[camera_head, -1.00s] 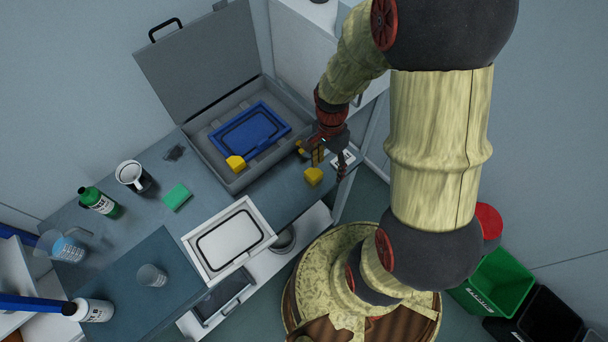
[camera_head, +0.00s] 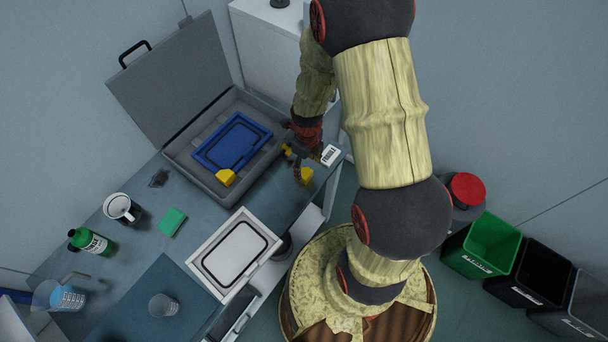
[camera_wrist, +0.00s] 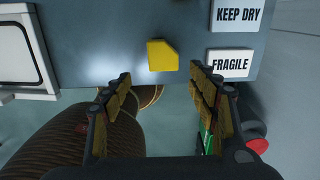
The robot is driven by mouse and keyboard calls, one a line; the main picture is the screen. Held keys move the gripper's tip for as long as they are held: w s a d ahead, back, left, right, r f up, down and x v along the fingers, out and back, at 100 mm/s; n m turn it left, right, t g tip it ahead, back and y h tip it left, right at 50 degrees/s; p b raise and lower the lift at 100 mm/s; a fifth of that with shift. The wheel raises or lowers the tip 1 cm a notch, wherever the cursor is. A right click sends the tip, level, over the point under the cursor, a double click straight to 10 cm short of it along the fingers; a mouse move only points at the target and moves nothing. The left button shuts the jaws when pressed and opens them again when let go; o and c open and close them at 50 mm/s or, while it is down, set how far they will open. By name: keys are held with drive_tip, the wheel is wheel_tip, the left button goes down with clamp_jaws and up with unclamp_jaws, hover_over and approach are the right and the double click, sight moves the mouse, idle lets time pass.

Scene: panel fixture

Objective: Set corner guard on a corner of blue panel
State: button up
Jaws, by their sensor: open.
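A blue panel (camera_head: 209,158) with a dark outline lies in the open grey case. A yellow corner guard (camera_head: 225,177) sits at its lower-left corner. Another yellow corner guard (camera_head: 306,175) lies loose on the table near the front edge; it also shows in the wrist view (camera_wrist: 162,56). My gripper (camera_wrist: 158,86) is open and empty, its fingers spread, with the loose guard just beyond the fingertips. In the head view my gripper (camera_head: 296,165) is beside that guard. A small yellow patch by the case's right side is partly hidden; I cannot tell what it is.
The grey case (camera_head: 210,195) has its lid raised at the back. A white framed panel (camera_head: 200,262) lies to the left of the loose guard. White labels (camera_wrist: 231,62) lie to its right.

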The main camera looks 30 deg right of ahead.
sight(308, 174)
drive_tip(key=f, duration=0.4)
drive_tip(key=f+b, duration=0.1)
drive_tip(key=f, duration=0.1)
drive_tip(key=shift+w+d, duration=0.15)
drive_tip(key=shift+d, duration=0.15)
drive_tip(key=shift+r, duration=0.1)
drive_tip(key=shift+c, duration=1.3)
drive_tip(key=c, duration=0.7)
drive_tip(key=shift+c, duration=0.5)
